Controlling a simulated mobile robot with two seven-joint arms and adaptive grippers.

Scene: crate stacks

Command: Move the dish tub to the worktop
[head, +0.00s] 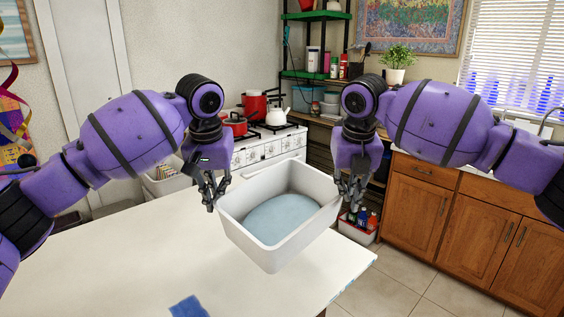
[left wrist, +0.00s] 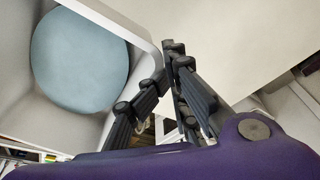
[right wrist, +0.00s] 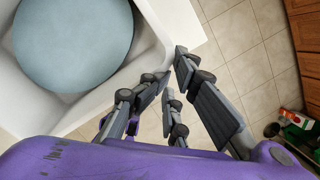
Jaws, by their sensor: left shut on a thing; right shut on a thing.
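The dish tub (head: 272,250) is a white, open rectangular tub with a blue-grey round thing (head: 281,218) lying inside. My left gripper (head: 211,197) is shut on its left wall and my right gripper (head: 349,196) is shut on its right wall. The tub looks about level and held up, near the far right part of the white worktop (head: 130,255). The tub wall also shows in the left wrist view (left wrist: 112,22) and in the right wrist view (right wrist: 152,52). Floor tiles show beside the tub in the right wrist view. The gap under the tub is hidden.
A blue cloth (head: 188,307) lies on the worktop's near part; much of the worktop is clear. A crate of bottles (head: 357,229) stands low to the right, near wooden cabinets (head: 415,205).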

